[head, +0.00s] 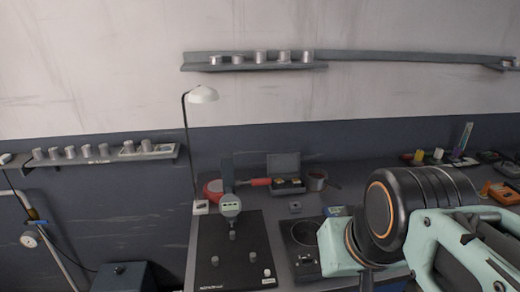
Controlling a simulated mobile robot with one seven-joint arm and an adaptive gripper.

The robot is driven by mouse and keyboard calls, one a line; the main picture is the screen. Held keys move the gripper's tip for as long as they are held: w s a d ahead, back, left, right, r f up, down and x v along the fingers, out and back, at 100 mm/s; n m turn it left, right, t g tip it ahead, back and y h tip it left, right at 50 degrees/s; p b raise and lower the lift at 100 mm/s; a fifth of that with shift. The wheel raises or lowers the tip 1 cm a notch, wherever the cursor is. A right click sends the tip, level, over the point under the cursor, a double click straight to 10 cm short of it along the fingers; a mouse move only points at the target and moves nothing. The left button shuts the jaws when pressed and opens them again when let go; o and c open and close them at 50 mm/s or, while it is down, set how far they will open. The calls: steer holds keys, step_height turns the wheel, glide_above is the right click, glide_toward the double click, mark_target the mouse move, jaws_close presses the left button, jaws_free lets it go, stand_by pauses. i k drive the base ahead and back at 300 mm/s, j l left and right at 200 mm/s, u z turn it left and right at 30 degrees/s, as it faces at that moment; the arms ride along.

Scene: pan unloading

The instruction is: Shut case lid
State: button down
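A small dark grey case (287,188) stands open at the back of the workbench, against the wall. Its lid (283,162) is raised, standing roughly upright behind the base. Small yellowish things (292,181) lie inside the base, too small to make out. My arm, mint green and black, fills the lower right of the head view, in front of the bench and well apart from the case in the picture. I cannot make out my gripper or its fingertips.
A red pan (213,189) points its red handle (257,182) at the case's left side. A roll-like round thing (316,181) stands just right of the case. A dial gauge stand (230,203) and lamp (202,95) are left. A small dark block (295,207) lies in front.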

mark_target(288, 164)
steer(key=k+j+z, duration=0.1)
steer(key=j, duration=0.25)
steer(key=k+j+z, duration=0.15)
steer(key=j, duration=0.25)
steer(key=j+z, duration=0.3)
steer(key=j, duration=0.45)
steer(key=j+z, duration=0.3)
steer(key=j, duration=0.5)
steer(key=i+j+z, duration=0.1)
steer(key=j+z, duration=0.2)
steer(key=j, duration=0.45)
steer(key=i+j+z, duration=0.15)
steer(key=j, duration=0.2)
steer(key=i+j+z, duration=0.15)
steer(key=j, duration=0.25)
steer(key=i+j, duration=0.1)
steer(key=j, duration=0.15)
steer(key=i+j, duration=0.1)
steer(key=j, duration=0.2)
steer(key=i+z, duration=0.15)
steer(key=i+j, duration=0.05)
